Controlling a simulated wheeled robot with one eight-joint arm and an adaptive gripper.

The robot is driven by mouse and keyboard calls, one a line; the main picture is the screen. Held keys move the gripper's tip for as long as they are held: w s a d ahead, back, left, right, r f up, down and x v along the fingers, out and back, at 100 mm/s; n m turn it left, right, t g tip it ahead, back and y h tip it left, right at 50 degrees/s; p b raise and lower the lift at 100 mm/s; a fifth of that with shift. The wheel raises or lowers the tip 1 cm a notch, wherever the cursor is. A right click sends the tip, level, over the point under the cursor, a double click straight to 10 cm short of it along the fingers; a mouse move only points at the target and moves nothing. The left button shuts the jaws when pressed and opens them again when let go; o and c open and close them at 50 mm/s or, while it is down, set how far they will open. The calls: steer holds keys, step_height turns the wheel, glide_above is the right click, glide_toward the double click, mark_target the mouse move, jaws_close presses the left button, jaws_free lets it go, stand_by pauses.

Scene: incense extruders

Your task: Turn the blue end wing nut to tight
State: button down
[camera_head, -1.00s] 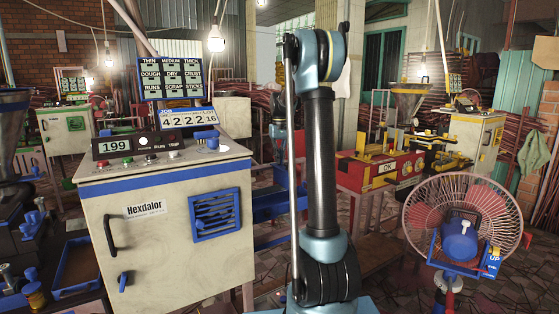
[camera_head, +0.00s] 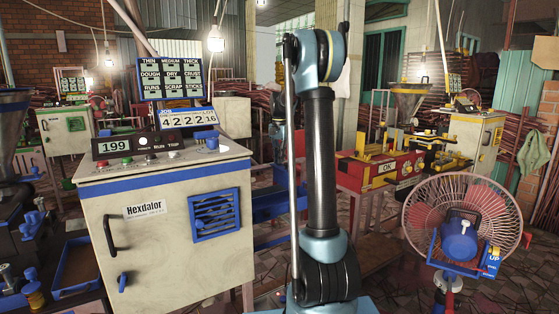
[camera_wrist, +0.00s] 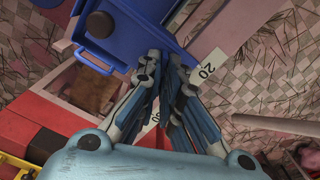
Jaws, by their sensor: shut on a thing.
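My gripper (camera_wrist: 163,62) shows in the wrist view with its two blue-grey fingers drawn together at the tips. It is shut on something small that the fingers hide. I cannot make out the blue end wing nut for certain in either view. Just beyond and left of the fingertips is a blue tray-like part (camera_wrist: 128,42) with a dark round piece (camera_wrist: 99,24) in it. In the head view my gripper is hidden or out of frame behind my upright arm.
A cream cabinet (camera_head: 165,265) with a display reading 199 stands at left. A blue tray (camera_head: 78,265) and dark machinery are left of it. A red machine (camera_head: 372,172) stands behind right, and a fan (camera_head: 460,235) at front right. Open tiled floor lies between.

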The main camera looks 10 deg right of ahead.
steer(key=shift+a+m, duration=0.15)
steer(key=shift+m, duration=0.8)
steer(key=shift+a+m, duration=0.1)
steer(key=shift+m, duration=0.85)
steer(key=c, duration=1.8)
jaws_free()
steer(key=shift+w, duration=0.1)
steer(key=shift+d, duration=0.1)
step_height(320, 180, up, 12)
steer(key=shift+f, duration=0.1)
